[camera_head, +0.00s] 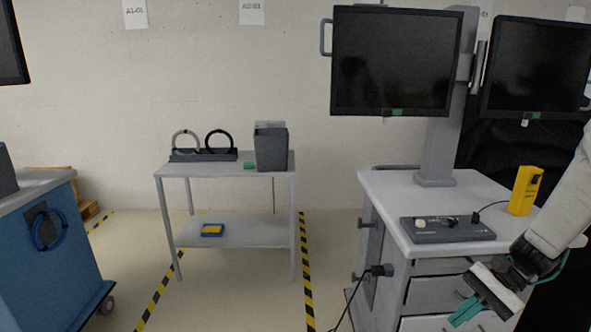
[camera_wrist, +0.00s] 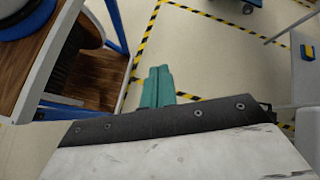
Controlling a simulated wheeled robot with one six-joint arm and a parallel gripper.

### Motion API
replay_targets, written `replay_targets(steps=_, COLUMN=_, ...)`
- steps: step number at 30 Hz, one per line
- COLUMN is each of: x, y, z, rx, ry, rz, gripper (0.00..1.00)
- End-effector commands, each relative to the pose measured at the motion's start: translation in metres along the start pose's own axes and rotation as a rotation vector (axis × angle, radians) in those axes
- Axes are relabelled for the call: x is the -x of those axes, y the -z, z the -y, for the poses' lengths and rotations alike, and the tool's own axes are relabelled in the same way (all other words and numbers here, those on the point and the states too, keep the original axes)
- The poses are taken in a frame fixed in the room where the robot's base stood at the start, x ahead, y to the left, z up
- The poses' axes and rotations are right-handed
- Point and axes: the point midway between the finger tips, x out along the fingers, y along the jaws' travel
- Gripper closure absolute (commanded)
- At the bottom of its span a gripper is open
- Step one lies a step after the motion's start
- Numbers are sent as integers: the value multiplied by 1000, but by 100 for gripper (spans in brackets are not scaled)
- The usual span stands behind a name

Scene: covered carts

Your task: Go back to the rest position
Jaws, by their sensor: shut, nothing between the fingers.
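My gripper (camera_head: 466,311) has teal fingers and hangs at the lower right of the head view, in front of the drawers of the white cart. Its fingers are shut with nothing between them. In the wrist view the shut teal fingers (camera_wrist: 158,85) point out over the bare floor with yellow-black tape lines. My white arm reaches in from the right edge of the head view.
The white cart (camera_head: 385,190) carries a dark panel (camera_head: 447,237), a yellow device (camera_head: 525,190) and a monitor (camera_head: 392,60). A grey table (camera_head: 215,170) holds rings and a dark bin (camera_head: 271,148). A blue cart (camera_head: 60,262) stands left.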

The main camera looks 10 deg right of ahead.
Motion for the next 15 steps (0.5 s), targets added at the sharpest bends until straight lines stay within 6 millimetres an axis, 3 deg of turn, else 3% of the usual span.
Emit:
replay_targets(steps=1, x=0, y=-21, z=0, rx=60, ry=-65, rz=-34, gripper=100)
replay_targets(steps=6, x=1, y=-76, z=-9, rx=240, ry=-270, rz=-143, gripper=100)
replay_targets(steps=15, x=6, y=-154, z=-31, rx=555, ry=-561, rz=-357, gripper=100)
